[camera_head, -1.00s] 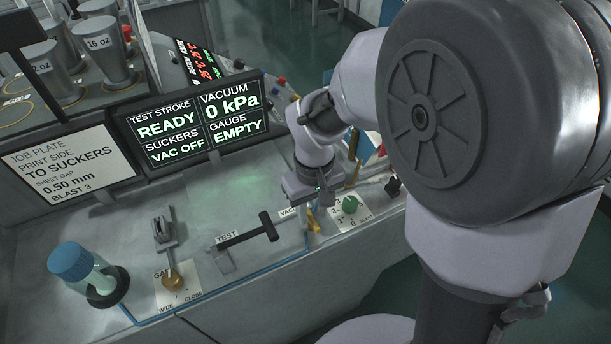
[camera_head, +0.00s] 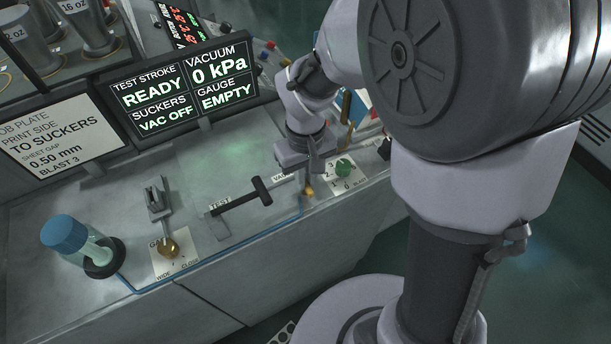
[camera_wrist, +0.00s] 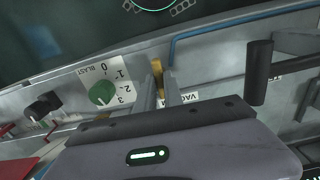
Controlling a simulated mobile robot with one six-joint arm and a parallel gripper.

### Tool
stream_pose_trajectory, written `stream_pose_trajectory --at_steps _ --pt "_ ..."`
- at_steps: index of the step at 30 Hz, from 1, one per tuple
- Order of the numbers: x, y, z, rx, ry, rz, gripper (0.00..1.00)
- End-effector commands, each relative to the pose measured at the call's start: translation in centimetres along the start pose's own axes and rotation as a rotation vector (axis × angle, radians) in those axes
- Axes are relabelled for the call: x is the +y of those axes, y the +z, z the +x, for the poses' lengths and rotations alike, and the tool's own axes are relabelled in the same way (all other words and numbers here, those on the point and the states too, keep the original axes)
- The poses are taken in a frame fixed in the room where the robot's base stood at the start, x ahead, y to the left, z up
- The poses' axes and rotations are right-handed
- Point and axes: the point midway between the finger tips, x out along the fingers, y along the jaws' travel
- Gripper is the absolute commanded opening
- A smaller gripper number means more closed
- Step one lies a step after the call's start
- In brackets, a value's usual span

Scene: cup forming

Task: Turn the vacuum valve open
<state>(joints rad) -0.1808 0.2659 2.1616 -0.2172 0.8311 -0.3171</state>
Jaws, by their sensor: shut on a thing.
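The vacuum valve's yellow handle (camera_head: 309,190) is on the front right part of the bench top, beside a label partly reading "VAC". In the wrist view the yellow handle (camera_wrist: 157,67) shows between the finger ends. My gripper (camera_head: 308,182) points down and is shut on the handle; it also shows in the wrist view (camera_wrist: 160,88). The valve body is mostly hidden by the fingers. The screen (camera_head: 185,90) reads vacuum 0 kPa, suckers VAC OFF, test stroke READY and gauge EMPTY.
A green blast knob (camera_head: 343,167) sits just right of the valve, with a black knob (camera_wrist: 42,105) beyond it. A black T-shaped test lever (camera_head: 262,190) stands to the left. A blue line (camera_head: 250,227) runs along the bench front.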

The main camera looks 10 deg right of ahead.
Motion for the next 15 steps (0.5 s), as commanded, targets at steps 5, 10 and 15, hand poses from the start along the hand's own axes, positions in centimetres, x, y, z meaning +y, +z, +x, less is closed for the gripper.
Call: stream_pose_trajectory --at_steps 5,10,15 --pt "0.01 -0.02 0.03 0.001 0.000 0.090 0.00" --pt "0.01 -0.03 0.06 0.001 0.000 0.232 0.00" --pt "0.00 -0.01 0.08 0.000 0.000 0.394 0.00"
